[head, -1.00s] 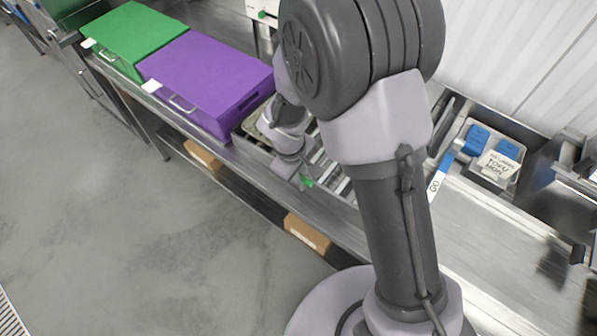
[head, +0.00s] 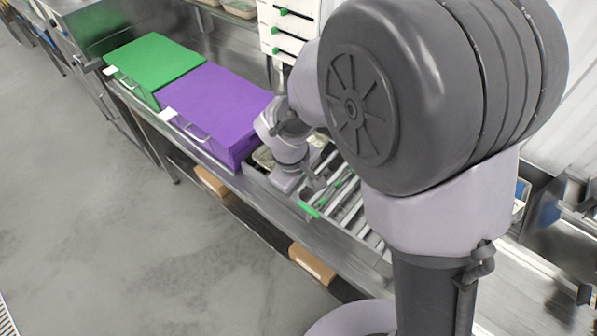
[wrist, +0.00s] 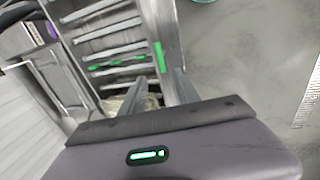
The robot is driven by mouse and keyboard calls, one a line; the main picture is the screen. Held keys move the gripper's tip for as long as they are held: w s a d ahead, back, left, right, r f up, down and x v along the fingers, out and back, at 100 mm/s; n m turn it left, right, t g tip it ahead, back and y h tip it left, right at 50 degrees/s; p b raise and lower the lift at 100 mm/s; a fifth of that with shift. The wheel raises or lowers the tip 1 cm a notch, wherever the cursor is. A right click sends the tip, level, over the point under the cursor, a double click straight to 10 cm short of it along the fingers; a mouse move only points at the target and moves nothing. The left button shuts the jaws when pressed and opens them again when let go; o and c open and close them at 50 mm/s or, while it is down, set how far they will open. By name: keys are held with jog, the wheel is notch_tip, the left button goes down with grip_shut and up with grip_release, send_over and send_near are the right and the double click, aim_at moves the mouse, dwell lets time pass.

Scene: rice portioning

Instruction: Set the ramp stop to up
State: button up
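The roller ramp (head: 352,213) runs along the steel counter, its rollers partly hidden by my arm. It also shows in the wrist view (wrist: 108,40). A bright green strip (head: 309,210) is on the ramp's near rail; it also shows in the wrist view (wrist: 160,57). Smaller green marks (wrist: 117,63) lie across the rollers. I cannot tell clearly which part is the ramp stop or whether it is up or down. My gripper (wrist: 160,82) is over the ramp's edge beside the green strip, fingers apart, with nothing seen between them.
A purple box (head: 215,105) and a green box (head: 153,62) stand on the counter left of the ramp. A white unit with green knobs (head: 290,35) stands behind. A cardboard box (head: 312,264) sits on the lower shelf. The grey floor (head: 120,240) in front is clear.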

notch_tip(320, 180, up, 7)
jog(key=s, duration=0.1)
jog(key=shift+a+f+p, duration=0.2)
jog(key=shift+a+p, duration=0.2)
jog(key=shift+p, duration=0.05)
jog(key=s+d+f+m+t+y+b, duration=0.1)
jog(key=s+d+m+b, duration=0.4)
jog(key=b, duration=0.5)
jog(key=s+d+f+m+t+y+b, duration=0.2)
jog(key=s+d+f+m+b, duration=0.4)
jog(key=s+m+b, duration=0.3)
jog(key=shift+s+d+m+t+b, duration=0.3)
jog(key=shift+m+t+b, duration=0.15)
jog(key=shift+b, duration=0.75)
